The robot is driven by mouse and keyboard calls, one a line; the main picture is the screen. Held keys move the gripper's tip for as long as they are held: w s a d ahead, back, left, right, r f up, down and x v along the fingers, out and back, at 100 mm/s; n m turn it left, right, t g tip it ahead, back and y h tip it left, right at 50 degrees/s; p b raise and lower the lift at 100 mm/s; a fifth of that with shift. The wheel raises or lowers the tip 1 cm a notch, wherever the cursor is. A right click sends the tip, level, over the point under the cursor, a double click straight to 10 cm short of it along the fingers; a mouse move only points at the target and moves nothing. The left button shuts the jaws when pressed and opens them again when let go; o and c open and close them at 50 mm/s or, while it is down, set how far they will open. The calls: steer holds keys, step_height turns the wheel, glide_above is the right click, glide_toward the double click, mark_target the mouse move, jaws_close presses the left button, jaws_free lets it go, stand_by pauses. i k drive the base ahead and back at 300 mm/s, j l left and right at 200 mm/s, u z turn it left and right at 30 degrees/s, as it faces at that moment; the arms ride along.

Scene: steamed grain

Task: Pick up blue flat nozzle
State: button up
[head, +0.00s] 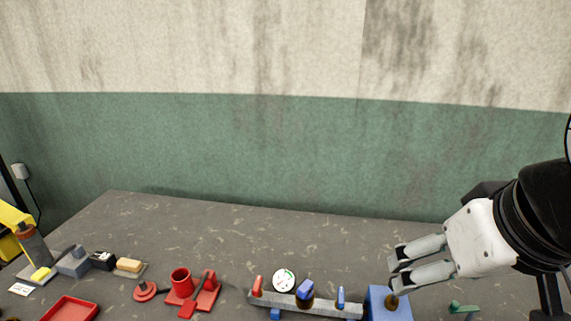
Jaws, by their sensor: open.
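A grey rack (270,299) at the front of the table bears small upright pieces. A blue piece with a wide blocky top (305,288) stands at its middle above a dark brassy base. A slim blue piece (341,296) stands near its right end. I cannot tell which of the two is the flat nozzle. My gripper (396,275) is open, its two grey fingers pointing left. It appears above and right of the rack in the picture, apart from both blue pieces, with nothing visible between its fingers.
A blue block (378,302) with a brassy piece (393,301) on top stands below my fingertips. A red piece (258,285) and a round white dial (284,280) are at the rack's left. A red cup (181,283) stands farther left. The table's back is clear.

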mark_target(305, 291)
steer(key=i+j, duration=0.1)
steer(key=j, duration=0.5)
steer(key=j+u, duration=0.1)
steer(key=j, duration=0.5)
steer(key=i+j, duration=0.15)
steer(key=j, duration=0.45)
